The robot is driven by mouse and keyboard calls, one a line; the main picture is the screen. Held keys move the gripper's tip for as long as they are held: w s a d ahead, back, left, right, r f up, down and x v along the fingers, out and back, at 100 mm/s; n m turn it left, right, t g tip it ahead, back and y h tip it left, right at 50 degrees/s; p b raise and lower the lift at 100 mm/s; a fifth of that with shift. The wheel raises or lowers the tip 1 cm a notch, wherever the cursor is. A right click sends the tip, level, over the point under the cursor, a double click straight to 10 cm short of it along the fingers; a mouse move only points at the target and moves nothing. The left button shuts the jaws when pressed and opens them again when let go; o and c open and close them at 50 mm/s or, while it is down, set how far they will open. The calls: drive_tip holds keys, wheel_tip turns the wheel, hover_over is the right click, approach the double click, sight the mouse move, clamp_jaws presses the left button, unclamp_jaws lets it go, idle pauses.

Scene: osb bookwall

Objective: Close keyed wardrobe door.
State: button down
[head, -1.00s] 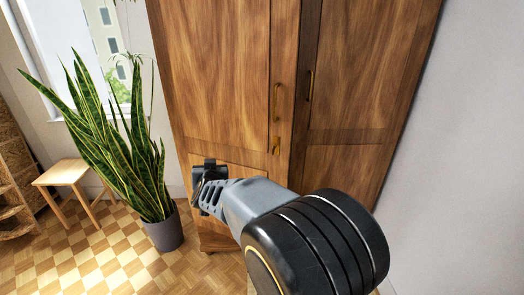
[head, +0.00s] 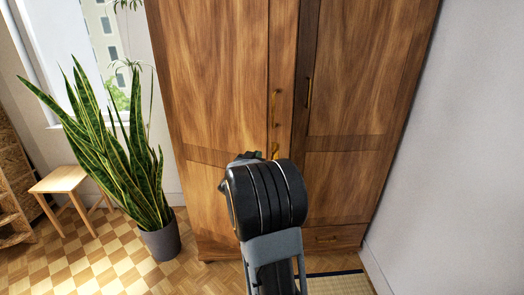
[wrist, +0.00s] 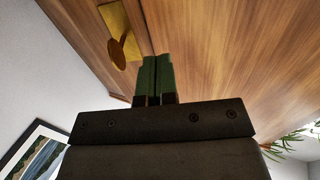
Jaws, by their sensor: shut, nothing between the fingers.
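The wooden wardrobe stands in the middle of the head view. Its left door (head: 215,80) has a brass handle (head: 275,108) and a brass key (head: 275,150) near its right edge; the right door (head: 365,90) has its own handle (head: 308,92). A dark strip runs between the doors, but I cannot tell how far the left one stands ajar. In the wrist view the key (wrist: 123,48) stands out from its brass plate, left of my gripper. My gripper (wrist: 157,60) is shut and empty, its green fingers pointing at the wood; contact is unclear. My wrist mostly hides it in the head view.
A snake plant in a grey pot (head: 160,240) and a wooden stool (head: 60,180) stand left of the wardrobe. A white wall (head: 460,150) closes the right side. A mat (head: 340,284) lies on the floor at lower right.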

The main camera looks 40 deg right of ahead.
sight(264, 148)
drive_tip(key=shift+p+x, duration=0.35)
drive_tip(key=shift+x, duration=2.05)
drive_tip(key=shift+w, duration=0.1)
